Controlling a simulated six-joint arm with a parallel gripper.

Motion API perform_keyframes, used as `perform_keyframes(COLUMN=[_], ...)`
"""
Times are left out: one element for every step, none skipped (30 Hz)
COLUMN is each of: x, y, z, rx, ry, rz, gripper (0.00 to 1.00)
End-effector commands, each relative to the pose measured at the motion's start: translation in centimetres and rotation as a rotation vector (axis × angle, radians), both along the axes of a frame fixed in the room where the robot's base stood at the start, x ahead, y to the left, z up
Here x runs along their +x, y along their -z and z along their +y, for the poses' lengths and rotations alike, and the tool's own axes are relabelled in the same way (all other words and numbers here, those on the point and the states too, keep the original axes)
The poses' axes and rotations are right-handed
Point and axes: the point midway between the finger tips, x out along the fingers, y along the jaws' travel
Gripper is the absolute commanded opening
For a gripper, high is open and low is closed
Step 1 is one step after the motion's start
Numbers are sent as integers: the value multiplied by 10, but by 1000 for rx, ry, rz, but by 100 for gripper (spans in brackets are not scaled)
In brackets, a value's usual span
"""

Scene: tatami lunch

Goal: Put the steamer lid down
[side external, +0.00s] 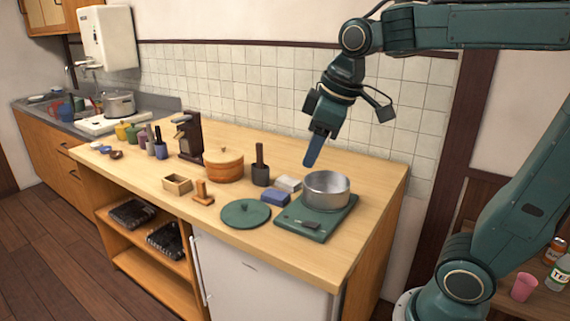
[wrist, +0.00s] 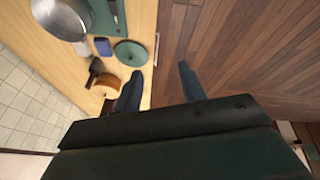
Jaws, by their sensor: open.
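In the wrist view the steamer (wrist: 104,85) shows left of my fingers, partly hidden by one. My gripper (side external: 313,152) hangs above the back of the counter, up and right of the steamer. In the wrist view its fingers (wrist: 160,78) are apart with nothing between them.
A metal pot (side external: 326,190) sits on a green scale (side external: 312,222) at the right. Bare counter (side external: 150,180) lies to the left.

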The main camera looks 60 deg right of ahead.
Motion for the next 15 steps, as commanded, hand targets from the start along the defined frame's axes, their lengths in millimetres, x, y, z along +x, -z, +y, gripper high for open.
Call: perform_keyframes(x=[-14, -21, -31, -38, -45, -54, -61, -67, -75, -80, -86, -92, -96, -100, -104], y=[2, 4, 6, 8, 11, 14, 17, 20, 24, 28, 31, 34, 37, 40, 42], z=[3, 4, 6, 7, 9, 10, 11, 12, 13, 14, 15, 16, 16, 17, 17], rx=[12, 20, 33, 42, 51, 64, 73, 82, 95, 105, 113, 123, 132, 138, 146], ry=[26, 45, 70, 90, 109, 134, 151, 169, 192, 208, 223, 242, 256, 266, 280], rz=[-17, -24, -35, -44, -52, -64, -71, -78, -89, -95, -101, -109, -114, -118, -123], gripper=[41, 41, 41, 41, 41, 41, 41, 41, 41, 41, 41, 41, 41, 41, 41])
